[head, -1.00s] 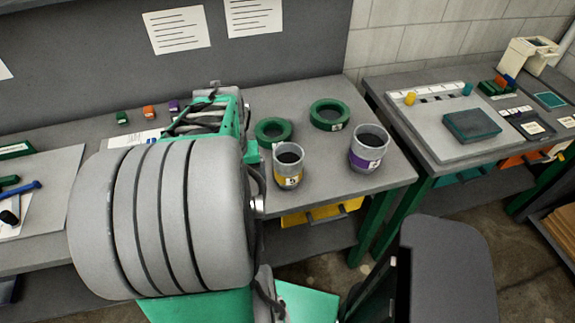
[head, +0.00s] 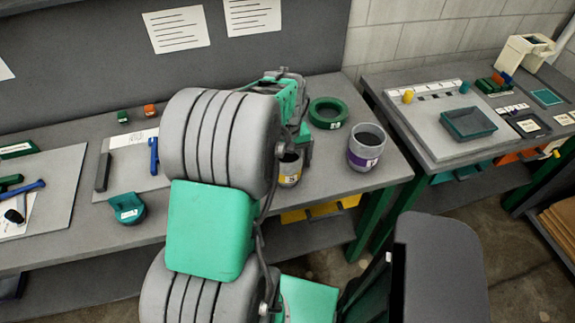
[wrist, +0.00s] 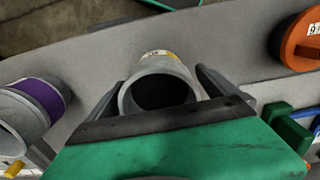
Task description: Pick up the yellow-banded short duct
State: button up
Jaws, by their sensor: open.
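The yellow-banded short duct (head: 290,172) is a grey cylinder standing upright on the bench, partly hidden by my arm in the head view. In the wrist view the duct (wrist: 165,66) shows its dark open mouth, with a bit of yellow band and a label beyond the rim. My gripper (wrist: 160,86) is open, with one finger on each side of the duct. I cannot tell whether either finger touches it. In the head view my gripper's fingers are mostly hidden by the arm.
A purple-banded duct (head: 365,150) stands to the right; it also shows in the wrist view (wrist: 38,106). A green ring (head: 328,113) lies behind it. An orange round labelled object (wrist: 299,42) is at the right of the wrist view. The bench's front edge is close.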

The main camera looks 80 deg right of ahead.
jog(key=shift+f, duration=0.85)
jog(key=c, duration=1.7)
